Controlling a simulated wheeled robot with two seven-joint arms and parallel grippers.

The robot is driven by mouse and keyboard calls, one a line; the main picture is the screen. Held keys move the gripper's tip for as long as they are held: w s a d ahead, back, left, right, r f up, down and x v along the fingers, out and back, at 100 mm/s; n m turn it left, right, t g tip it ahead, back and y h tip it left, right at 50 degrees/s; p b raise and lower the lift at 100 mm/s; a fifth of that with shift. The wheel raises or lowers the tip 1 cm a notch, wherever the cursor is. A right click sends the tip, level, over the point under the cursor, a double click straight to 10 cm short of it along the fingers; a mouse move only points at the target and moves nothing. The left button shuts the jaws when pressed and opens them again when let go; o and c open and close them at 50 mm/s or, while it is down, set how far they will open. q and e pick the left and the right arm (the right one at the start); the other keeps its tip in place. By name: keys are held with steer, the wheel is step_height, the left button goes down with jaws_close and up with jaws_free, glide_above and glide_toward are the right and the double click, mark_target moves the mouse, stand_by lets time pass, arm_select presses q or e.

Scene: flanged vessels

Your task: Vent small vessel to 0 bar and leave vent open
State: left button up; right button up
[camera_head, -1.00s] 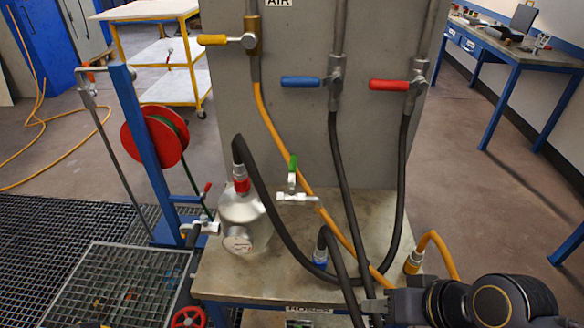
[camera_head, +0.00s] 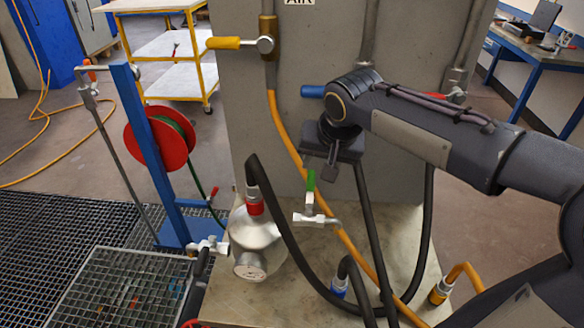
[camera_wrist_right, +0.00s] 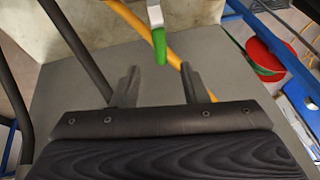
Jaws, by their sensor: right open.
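The small silver vessel (camera_head: 255,235) stands on the bench with a red collar and black hose on top. A small valve (camera_head: 318,219) with an upright green handle (camera_head: 311,182) sits at its right side. The green handle also shows in the right wrist view (camera_wrist_right: 159,46), just beyond the fingertips. Another valve with a red handle (camera_head: 214,192) is at the vessel's left. My right gripper (camera_head: 331,172) is above and slightly right of the green handle. It is open and empty, its fingers (camera_wrist_right: 158,78) apart from the handle. No pressure reading is legible.
The orange hose (camera_head: 290,140) and black hoses (camera_head: 362,215) run close to the green handle. A grey panel (camera_head: 240,110) with yellow (camera_head: 223,43) and blue (camera_head: 312,91) handles stands behind. A red hose reel (camera_head: 160,140) is at left.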

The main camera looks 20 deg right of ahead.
mark_target(312, 180)
steer(key=x, duration=0.7)
steer(key=shift+w+f, duration=0.1)
steer(key=shift+f, duration=0.2)
steer(key=shift+c, duration=0.4)
jaws_close()
